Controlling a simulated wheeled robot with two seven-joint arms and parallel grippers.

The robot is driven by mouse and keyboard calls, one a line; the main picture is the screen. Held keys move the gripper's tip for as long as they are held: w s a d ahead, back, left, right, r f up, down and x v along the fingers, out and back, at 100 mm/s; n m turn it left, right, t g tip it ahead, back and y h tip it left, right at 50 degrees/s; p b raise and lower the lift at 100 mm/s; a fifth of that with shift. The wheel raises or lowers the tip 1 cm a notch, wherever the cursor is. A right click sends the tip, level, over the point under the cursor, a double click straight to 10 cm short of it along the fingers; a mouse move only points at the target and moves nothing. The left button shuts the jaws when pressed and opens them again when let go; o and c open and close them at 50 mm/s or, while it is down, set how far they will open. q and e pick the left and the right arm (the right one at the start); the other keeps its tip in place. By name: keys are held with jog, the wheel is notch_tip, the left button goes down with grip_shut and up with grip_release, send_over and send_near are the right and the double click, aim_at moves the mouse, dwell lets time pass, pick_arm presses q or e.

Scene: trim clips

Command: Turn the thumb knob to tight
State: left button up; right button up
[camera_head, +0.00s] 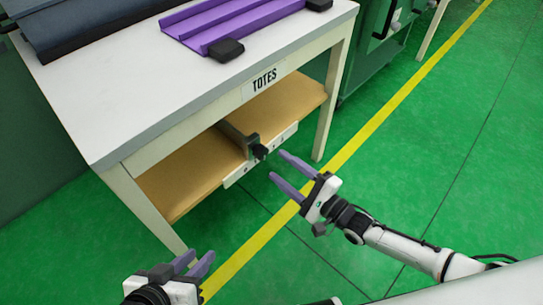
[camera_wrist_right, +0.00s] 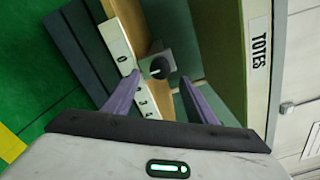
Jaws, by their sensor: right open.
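The dark thumb knob (camera_head: 260,152) sits at the front of a dark clamp block on the table's lower shelf, beside a pale numbered strip (camera_head: 240,172). In the right wrist view the round knob (camera_wrist_right: 160,67) shows a light mark on its face. My right gripper (camera_head: 277,164) is open, its purple fingers pointing at the knob from in front and not closed on it. In the right wrist view the knob appears between the fingertips. My left gripper (camera_head: 200,253) is low at the bottom left, its two purple fingers apart and empty, away from the knob.
A white-topped table (camera_head: 130,95) with a TOTES label (camera_head: 264,79) overhangs the wooden lower shelf (camera_head: 180,180). Purple trim (camera_head: 225,25) and a black block (camera_head: 226,50) lie on top. Table legs flank the shelf. The green floor in front is clear.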

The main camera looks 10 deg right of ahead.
jog(key=v, duration=0.4)
jog(key=shift+a, duration=0.1)
dwell(0.4)
